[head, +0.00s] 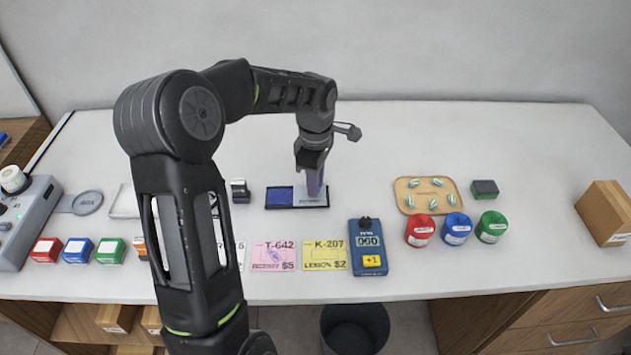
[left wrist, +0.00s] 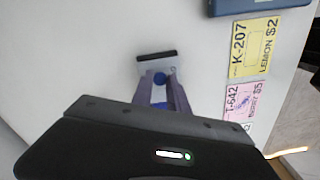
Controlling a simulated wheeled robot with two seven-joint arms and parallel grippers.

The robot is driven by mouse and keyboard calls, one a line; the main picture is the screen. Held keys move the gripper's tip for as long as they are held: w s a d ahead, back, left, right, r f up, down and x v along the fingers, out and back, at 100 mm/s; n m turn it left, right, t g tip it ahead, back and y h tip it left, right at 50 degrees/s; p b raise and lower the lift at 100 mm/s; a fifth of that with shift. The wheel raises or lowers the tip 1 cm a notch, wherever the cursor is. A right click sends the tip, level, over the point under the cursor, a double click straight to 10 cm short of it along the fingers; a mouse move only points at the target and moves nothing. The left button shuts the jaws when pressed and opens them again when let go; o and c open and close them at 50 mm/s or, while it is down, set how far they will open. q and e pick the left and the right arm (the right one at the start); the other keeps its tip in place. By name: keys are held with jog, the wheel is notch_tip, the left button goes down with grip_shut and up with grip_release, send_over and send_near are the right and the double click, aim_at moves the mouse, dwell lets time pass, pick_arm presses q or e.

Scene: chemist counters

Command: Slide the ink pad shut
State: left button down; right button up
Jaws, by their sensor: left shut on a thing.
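The ink pad (head: 279,196) is a dark tray on the counter, with its blue inked surface bare on the left part. A pale lid (head: 323,196) covers the right part, so the pad stands partly open. My left gripper (head: 313,193) points down onto the lid and is shut on it. The fingers hide part of the lid and pad. My right gripper is not in view.
A pink card (head: 273,257), a yellow card (head: 325,257) and a blue counter device (head: 368,250) lie in front of the pad. A small stamp (head: 240,190) stands left of it. A tan tray (head: 408,202) is to the right. The counter behind is clear.

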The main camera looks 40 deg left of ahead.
pick_arm(q)
jog(key=s+a, duration=0.1)
jog(key=a, duration=0.1)
jog(key=s+a, duration=0.2)
jog(key=s+a+b, duration=0.1)
jog(key=shift+s+a, duration=0.15)
jog(key=shift+a, duration=0.25)
jog(key=c, duration=1.3)
grip_release()
jog(key=shift+s+a, duration=0.1)
jog(key=shift+r, duration=0.5)
notch_tip(320, 180, up, 7)
jog(key=shift+b, duration=0.45)
jog(key=shift+f, duration=0.15)
